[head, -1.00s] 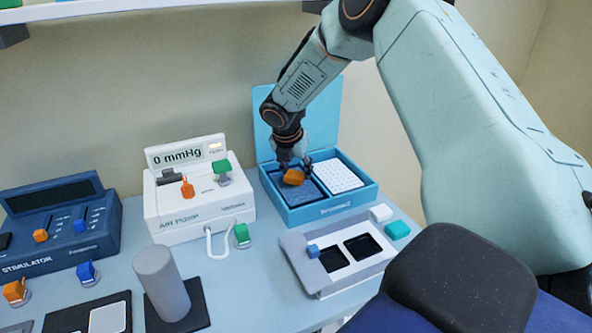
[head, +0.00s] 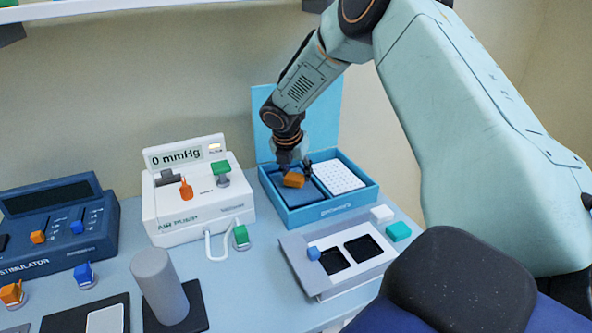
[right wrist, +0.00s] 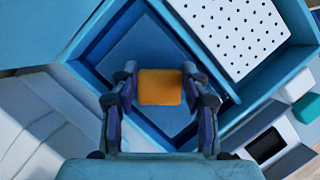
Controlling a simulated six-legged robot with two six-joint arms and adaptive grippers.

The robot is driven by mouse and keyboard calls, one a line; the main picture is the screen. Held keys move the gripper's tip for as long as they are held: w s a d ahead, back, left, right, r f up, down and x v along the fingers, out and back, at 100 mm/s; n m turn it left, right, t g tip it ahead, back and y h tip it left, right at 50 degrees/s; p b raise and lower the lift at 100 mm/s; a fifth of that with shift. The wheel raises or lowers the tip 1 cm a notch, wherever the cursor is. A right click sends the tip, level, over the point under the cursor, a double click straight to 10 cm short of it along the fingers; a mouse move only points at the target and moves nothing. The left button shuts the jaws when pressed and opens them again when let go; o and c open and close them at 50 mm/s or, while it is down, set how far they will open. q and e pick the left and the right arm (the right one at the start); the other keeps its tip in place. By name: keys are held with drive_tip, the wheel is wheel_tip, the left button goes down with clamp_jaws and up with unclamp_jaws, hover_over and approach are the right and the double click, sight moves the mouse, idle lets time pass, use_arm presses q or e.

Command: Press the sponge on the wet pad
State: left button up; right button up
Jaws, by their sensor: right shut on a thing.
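My right gripper (head: 293,170) reaches down into the left compartment of an open blue box (head: 318,214). It is shut on an orange sponge (head: 293,181), which also shows between the two fingers in the right wrist view (right wrist: 160,87). The wet pad (right wrist: 145,50) is the flat dark blue square in that compartment, below the sponge. The sponge covers part of the pad. I cannot tell whether they touch. In the head view the pad (head: 312,191) shows only beside the sponge. My left gripper is not in view.
A white dotted block (head: 340,176) fills the box's right compartment. The box's lid stands open behind. A white air pump (head: 200,205) stands to the left, and a grey tray (head: 330,280) with two dark wells lies in front.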

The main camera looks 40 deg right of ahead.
sight(296, 174)
drive_tip(key=shift+s, duration=0.15)
drive_tip(key=shift+f, duration=0.25)
idle(0.4)
drive_tip(key=shift+f, duration=0.6)
idle(0.4)
idle(2.5)
drive_tip(key=shift+p, duration=0.3)
wheel_tip(296, 174, up, 7)
drive_tip(key=p, duration=0.8)
drive_tip(key=shift+r, duration=0.1)
